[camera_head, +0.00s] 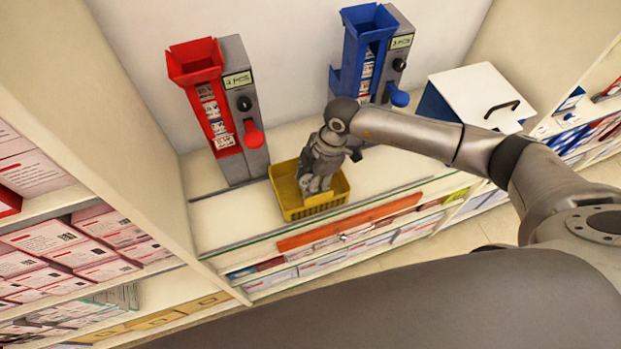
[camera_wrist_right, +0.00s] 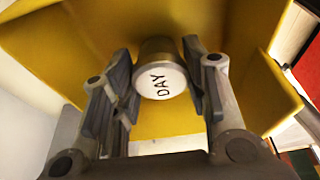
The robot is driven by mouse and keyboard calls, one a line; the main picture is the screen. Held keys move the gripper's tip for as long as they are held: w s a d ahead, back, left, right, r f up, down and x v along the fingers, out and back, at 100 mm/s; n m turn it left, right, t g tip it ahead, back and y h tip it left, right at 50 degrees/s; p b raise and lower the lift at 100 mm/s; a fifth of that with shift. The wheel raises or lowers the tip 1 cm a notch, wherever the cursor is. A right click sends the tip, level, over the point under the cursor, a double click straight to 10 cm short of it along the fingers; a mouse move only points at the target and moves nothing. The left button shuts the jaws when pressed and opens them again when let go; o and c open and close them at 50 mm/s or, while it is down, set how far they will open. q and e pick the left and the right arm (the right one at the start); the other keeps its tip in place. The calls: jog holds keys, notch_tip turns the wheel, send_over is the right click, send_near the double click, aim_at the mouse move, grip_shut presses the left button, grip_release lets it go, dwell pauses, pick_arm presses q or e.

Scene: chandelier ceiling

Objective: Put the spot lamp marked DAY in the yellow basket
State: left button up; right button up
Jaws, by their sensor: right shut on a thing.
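The yellow basket (camera_head: 288,201) stands on the white shelf top in the middle of the head view. My right gripper (camera_head: 318,186) points down into it. In the right wrist view the gripper (camera_wrist_right: 161,88) is shut on the spot lamp (camera_wrist_right: 161,82), a short metal cylinder with a white face marked DAY. The lamp sits between the two fingers, with the yellow basket (camera_wrist_right: 60,50) around and behind it. I cannot tell whether the lamp touches the basket floor. In the head view the gripper hides the lamp. My left gripper is not in view.
A red-chute dispenser (camera_head: 205,95) stands behind the basket to the left, and a blue-chute dispenser (camera_head: 365,50) behind it to the right. A white-lidded box (camera_head: 475,90) is further right. Shelves with boxes (camera_head: 70,245) fill the left side. The shelf top left of the basket is clear.

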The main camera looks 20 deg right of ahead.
jog(key=o, duration=1)
jog(key=shift+f, duration=0.1)
jog(key=shift+o, duration=0.2)
jog(key=shift+r, duration=0.25)
jog(key=shift+d+r, duration=0.2)
jog(key=shift+r, duration=0.15)
jog(key=b+v, duration=0.2)
jog(key=v, duration=0.9)
jog(key=shift+b, duration=0.3)
